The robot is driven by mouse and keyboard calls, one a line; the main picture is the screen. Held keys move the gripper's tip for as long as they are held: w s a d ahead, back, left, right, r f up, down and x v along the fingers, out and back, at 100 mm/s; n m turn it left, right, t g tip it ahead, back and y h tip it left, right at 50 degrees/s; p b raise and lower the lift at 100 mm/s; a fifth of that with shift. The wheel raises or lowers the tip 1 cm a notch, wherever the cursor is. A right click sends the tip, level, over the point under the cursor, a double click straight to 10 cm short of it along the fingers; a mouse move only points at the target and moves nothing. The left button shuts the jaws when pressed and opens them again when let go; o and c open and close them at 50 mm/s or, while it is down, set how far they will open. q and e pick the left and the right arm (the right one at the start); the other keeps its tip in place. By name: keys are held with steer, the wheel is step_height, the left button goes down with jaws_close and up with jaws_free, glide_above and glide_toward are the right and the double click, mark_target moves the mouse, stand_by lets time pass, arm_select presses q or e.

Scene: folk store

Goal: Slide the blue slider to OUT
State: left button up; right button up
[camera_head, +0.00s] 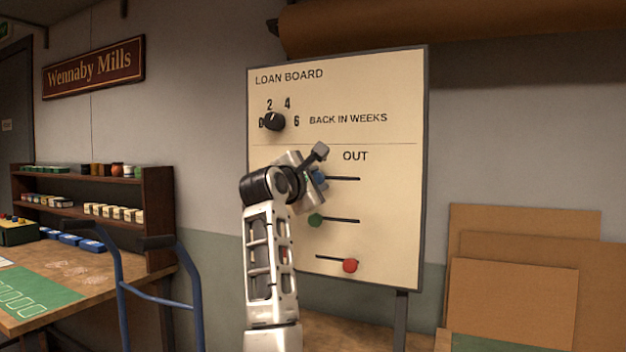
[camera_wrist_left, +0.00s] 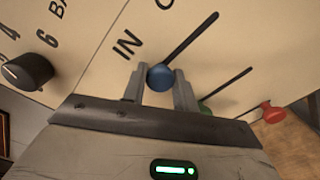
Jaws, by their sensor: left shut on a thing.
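The blue slider (camera_head: 319,178) is the top knob on the loan board (camera_head: 400,100), at the left end of its slot. OUT is printed above the slot's right part in the head view. In the left wrist view the blue slider (camera_wrist_left: 160,76) is between my left gripper's fingers (camera_wrist_left: 160,88), near the word IN, with its slot running away from it. My left gripper (camera_head: 318,176) is shut on it and hides part of it in the head view. My right gripper is not in view.
Below are a green knob (camera_head: 316,220) at its slot's left end and a red knob (camera_head: 350,265) at its slot's right end. A black dial (camera_head: 274,121) is above. Cardboard sheets (camera_head: 520,290) lean at the right.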

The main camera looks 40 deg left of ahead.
arm_select(q)
steer(key=shift+w+d+p, duration=0.2)
steer(key=shift+w+d, duration=0.05)
steer(key=shift+d, duration=0.6)
steer(key=shift+w+d+p, duration=0.15)
steer(key=shift+w+d, duration=0.1)
steer(key=shift+d, duration=0.55)
steer(key=shift+w+d+p, duration=0.25)
steer(key=shift+w+d, duration=0.05)
steer(key=shift+d, duration=0.65)
steer(key=shift+w+d+p, duration=0.25)
steer(key=shift+w+d, duration=0.05)
steer(key=shift+d, duration=0.6)
steer(key=o, duration=0.9)
glide_toward(354, 179)
steer(key=shift+v, duration=1.35)
